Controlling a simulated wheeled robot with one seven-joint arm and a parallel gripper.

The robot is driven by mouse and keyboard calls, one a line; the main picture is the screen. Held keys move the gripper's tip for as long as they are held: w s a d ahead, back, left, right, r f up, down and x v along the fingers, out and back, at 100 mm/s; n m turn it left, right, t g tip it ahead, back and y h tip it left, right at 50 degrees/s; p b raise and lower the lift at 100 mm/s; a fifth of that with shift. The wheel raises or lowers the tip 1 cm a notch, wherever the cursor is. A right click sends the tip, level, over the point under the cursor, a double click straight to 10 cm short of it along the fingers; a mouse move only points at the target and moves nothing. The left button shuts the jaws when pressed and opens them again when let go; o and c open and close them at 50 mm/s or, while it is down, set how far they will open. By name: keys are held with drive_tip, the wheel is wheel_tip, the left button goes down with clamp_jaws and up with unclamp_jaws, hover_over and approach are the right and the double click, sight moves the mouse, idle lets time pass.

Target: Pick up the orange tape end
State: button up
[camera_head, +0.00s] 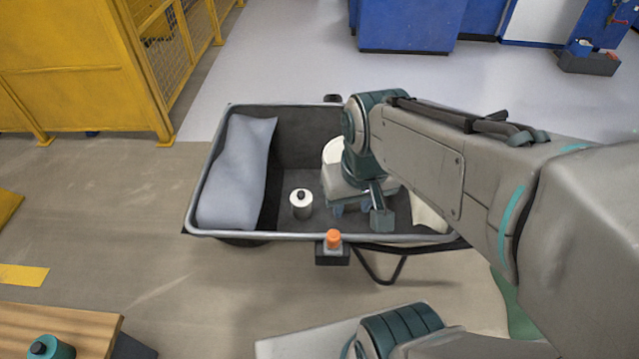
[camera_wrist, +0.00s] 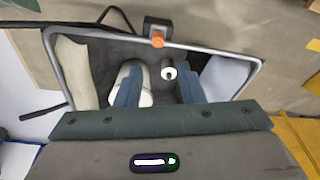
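The orange tape end (camera_head: 333,239) is a small orange cylinder on a dark block at the near rim of a grey cart. It also shows in the wrist view (camera_wrist: 157,40), at the top, just beyond the fingertips. My gripper (camera_head: 352,209) is over the inside of the cart, behind and right of the orange piece and apart from it. In the wrist view the two blue fingers of my gripper (camera_wrist: 160,82) stand wide apart with nothing held between them.
The cart (camera_head: 290,236) holds a grey-blue sack (camera_head: 238,170), a small white roll (camera_head: 301,205) with a dark centre, and a larger white roll (camera_head: 331,152) partly hidden by my gripper. A cream cloth (camera_head: 428,215) lies at its right.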

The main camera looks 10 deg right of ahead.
drive_tip(key=o, duration=0.3)
drive_tip(key=shift+w+f, duration=0.15)
drive_tip(key=shift+f, duration=0.1)
drive_tip(key=m+g+b, duration=0.2)
drive_tip(key=m+b, duration=0.5)
drive_tip(key=b, duration=0.1)
hover_over(334, 235)
wheel_tip(334, 235, down, 14)
drive_tip(key=f, duration=0.1)
drive_tip(key=shift+m, duration=0.3)
drive_tip(key=f, duration=0.2)
drive_tip(key=f+b, duration=0.1)
drive_tip(key=f, duration=0.2)
drive_tip(key=f+b, duration=0.1)
drive_tip(key=f, duration=0.2)
drive_tip(key=shift+w+d, duration=0.3)
drive_tip(key=shift+w, duration=0.1)
drive_tip(key=f, duration=0.1)
drive_tip(key=f+b, duration=0.2)
drive_tip(key=f, duration=0.1)
drive_tip(key=shift+s+a, duration=0.35)
drive_tip(key=shift+f, duration=0.55)
drive_tip(key=c, duration=1.2)
